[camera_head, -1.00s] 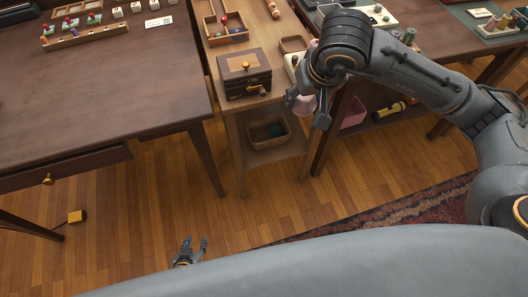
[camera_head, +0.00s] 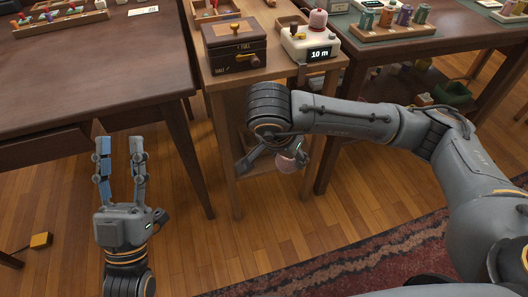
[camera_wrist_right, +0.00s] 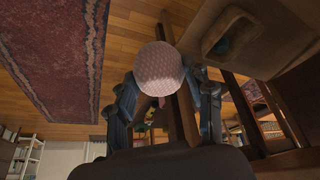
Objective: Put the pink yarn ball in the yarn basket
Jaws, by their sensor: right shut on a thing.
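The pink yarn ball (camera_head: 287,163) is held by my right gripper (camera_head: 272,156), low in front of the small side table's lower shelf. In the right wrist view the yarn ball (camera_wrist_right: 158,70) sits between the two fingers (camera_wrist_right: 165,100), which are shut on it. In the head view my right arm hides the basket. My left gripper (camera_head: 120,160) is open and empty above the floor at the left.
The floor in front is clear, with a red rug (camera_head: 350,250) at lower right.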

